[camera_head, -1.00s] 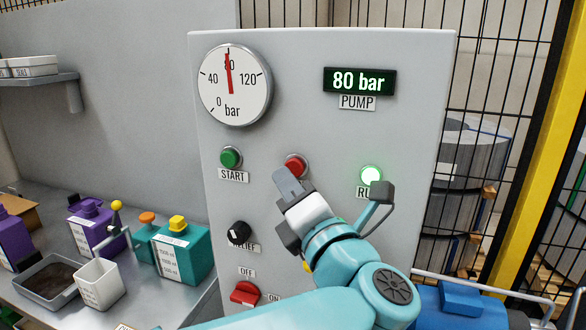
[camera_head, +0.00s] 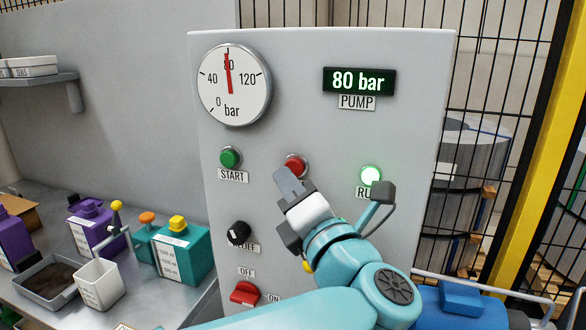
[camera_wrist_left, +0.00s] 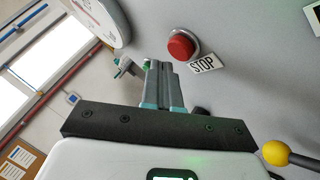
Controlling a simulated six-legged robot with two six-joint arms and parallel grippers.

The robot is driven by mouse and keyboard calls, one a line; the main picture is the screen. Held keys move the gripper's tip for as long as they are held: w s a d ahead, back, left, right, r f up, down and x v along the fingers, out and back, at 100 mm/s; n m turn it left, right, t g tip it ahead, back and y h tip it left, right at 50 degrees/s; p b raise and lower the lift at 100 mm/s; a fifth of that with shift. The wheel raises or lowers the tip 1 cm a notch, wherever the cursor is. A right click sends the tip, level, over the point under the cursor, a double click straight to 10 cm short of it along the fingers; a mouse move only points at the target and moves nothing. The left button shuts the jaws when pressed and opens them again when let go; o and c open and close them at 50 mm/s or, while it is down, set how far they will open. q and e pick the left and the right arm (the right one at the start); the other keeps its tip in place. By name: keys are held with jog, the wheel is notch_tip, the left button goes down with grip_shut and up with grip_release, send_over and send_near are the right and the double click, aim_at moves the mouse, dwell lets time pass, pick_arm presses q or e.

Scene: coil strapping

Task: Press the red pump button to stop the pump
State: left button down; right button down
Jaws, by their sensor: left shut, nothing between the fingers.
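The red pump button (camera_head: 295,165) is a round knob on the grey panel (camera_head: 320,70), right of the green START button (camera_head: 230,158). In the left wrist view the red button (camera_wrist_left: 181,47) sits above a STOP label (camera_wrist_left: 206,64). My left gripper (camera_head: 283,176) is shut and empty, with its fingertips just below the red button in the head view. In the wrist view its fingertips (camera_wrist_left: 160,66) appear beside and below the button, with a gap in the picture. The green RUN lamp (camera_head: 370,175) is lit. My right gripper is not in view.
The dial gauge (camera_head: 235,85) points to 80, and the display (camera_head: 359,81) reads 80 bar. A black relief knob (camera_head: 238,232) and a red switch (camera_head: 244,293) are lower on the panel. Bottles and trays fill the bench (camera_head: 180,305) at left.

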pick_arm(q)
jog(key=shift+w, duration=0.1)
jog(key=shift+w+d, duration=0.15)
jog(key=shift+w, duration=0.15)
jog(key=shift+w+d, duration=0.1)
jog(key=shift+w, duration=0.35)
dwell(0.9)
dwell(0.3)
jog(key=shift+s+a+b, duration=0.25)
jog(key=shift+s+b, duration=0.6)
jog(key=shift+b, duration=0.15)
